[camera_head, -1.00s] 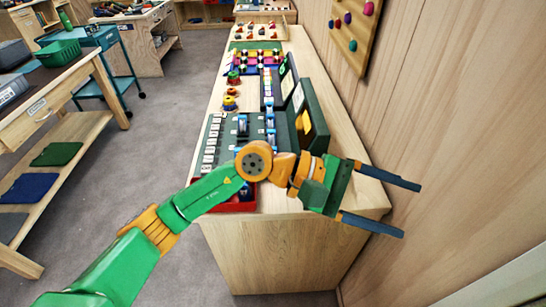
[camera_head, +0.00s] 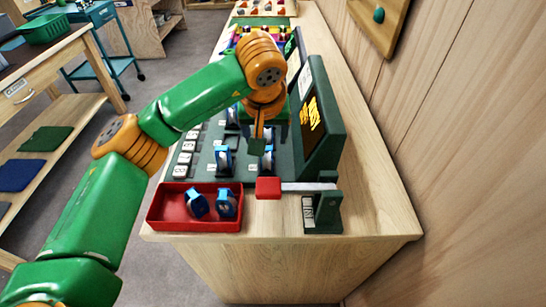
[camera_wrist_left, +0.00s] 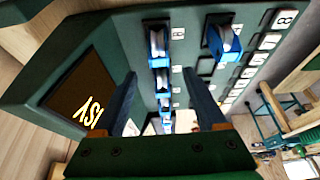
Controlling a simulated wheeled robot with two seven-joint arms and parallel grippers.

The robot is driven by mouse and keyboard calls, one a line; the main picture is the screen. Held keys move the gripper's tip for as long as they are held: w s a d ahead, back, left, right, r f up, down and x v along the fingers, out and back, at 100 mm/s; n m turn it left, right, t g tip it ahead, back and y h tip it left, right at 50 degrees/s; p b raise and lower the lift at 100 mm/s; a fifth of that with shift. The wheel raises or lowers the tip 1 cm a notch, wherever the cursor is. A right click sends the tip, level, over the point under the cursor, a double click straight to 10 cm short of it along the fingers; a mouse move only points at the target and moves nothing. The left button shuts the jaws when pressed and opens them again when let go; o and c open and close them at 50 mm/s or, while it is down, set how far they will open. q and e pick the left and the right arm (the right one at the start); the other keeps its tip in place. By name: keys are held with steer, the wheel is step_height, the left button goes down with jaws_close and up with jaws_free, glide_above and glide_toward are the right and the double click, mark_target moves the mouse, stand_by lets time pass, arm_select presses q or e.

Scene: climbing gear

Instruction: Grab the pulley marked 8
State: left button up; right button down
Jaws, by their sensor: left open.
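Several blue pulleys with grey wheels stand in rows on a dark green board. One pulley (camera_head: 224,160) shows left of my gripper in the head view. In the left wrist view, one pulley (camera_wrist_left: 222,42) is at upper right and another (camera_wrist_left: 158,45) is at upper middle, beyond the fingertips. A white tile marked 8 (camera_wrist_left: 284,19) is at the upper right. I cannot read numbers on the pulleys themselves. My left gripper (camera_head: 258,147) points down over the board. It is open and empty in the wrist view (camera_wrist_left: 160,74), with pulleys showing between its fingers. My right gripper is not in view.
A red tray (camera_head: 165,222) with two blue pulleys sits at the bench's near edge. Beside it is a dark green stand (camera_head: 325,215) with a red-ended lever. An upright dark green panel (camera_head: 325,130) with a screen stands close right of my gripper. The bench's right strip is clear.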

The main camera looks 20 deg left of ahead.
mark_target(267, 152)
arm_select(q)
steer(key=shift+s+f, duration=0.15)
steer(key=shift+f, duration=0.45)
steer(key=p+x, duration=0.2)
steer(key=x, duration=0.4)
steer(key=shift+f, duration=0.15)
jaws_close()
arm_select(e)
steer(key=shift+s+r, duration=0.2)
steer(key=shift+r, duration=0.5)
